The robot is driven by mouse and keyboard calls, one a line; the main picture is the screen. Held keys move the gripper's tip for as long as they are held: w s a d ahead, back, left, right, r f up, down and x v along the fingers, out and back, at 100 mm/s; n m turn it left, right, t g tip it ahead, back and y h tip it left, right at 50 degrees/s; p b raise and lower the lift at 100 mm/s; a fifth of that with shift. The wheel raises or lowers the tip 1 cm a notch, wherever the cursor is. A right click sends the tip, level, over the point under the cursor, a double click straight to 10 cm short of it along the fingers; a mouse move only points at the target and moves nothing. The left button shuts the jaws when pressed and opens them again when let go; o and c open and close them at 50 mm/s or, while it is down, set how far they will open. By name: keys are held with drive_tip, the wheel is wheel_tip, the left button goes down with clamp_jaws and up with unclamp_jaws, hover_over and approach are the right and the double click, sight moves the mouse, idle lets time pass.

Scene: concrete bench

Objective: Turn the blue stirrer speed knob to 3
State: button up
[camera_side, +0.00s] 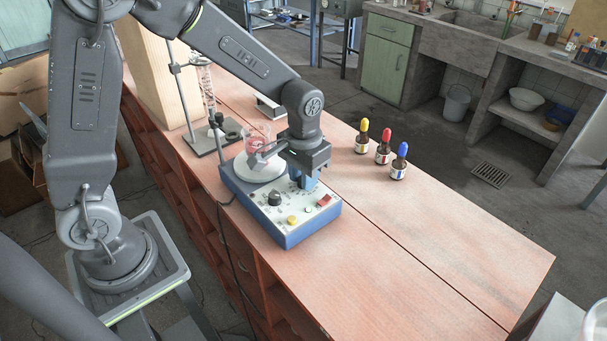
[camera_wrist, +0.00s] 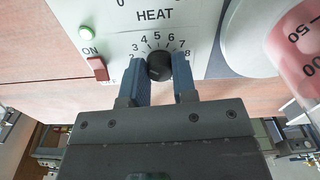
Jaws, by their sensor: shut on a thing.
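The stirrer hotplate (camera_side: 290,239) is a blue box with a pale control panel on the bench. My gripper (camera_wrist: 160,72) points down at the panel with its two blue fingers on either side of a dark round knob (camera_wrist: 159,65), shut on it. The knob looks black, not blue, in the wrist view. An arc of numbers, 2 to 8, shows around it, and HEAT is printed above the arc. I cannot make out the knob's pointer. In the side view my gripper (camera_side: 304,184) hides this knob; another black knob (camera_side: 274,198) stands apart, nearer the camera.
A beaker of pink liquid (camera_side: 257,143) stands on the white plate (camera_side: 259,168) close beside my gripper. Three dropper bottles (camera_side: 382,153) stand right; the bench's front right is clear.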

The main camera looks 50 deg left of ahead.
idle(0.3)
drive_tip(key=o, duration=0.9)
drive_tip(key=shift+o, duration=0.2)
wheel_tip(320, 180, up, 14)
drive_tip(key=s+a+r+m+t, duration=0.1)
drive_tip(key=s+t, duration=0.4)
drive_tip(key=s, duration=1.1)
drive_tip(key=shift+s+a+r+t, duration=0.3)
drive_tip(key=shift+a+r, duration=0.1)
drive_tip(key=shift+a, duration=0.3)
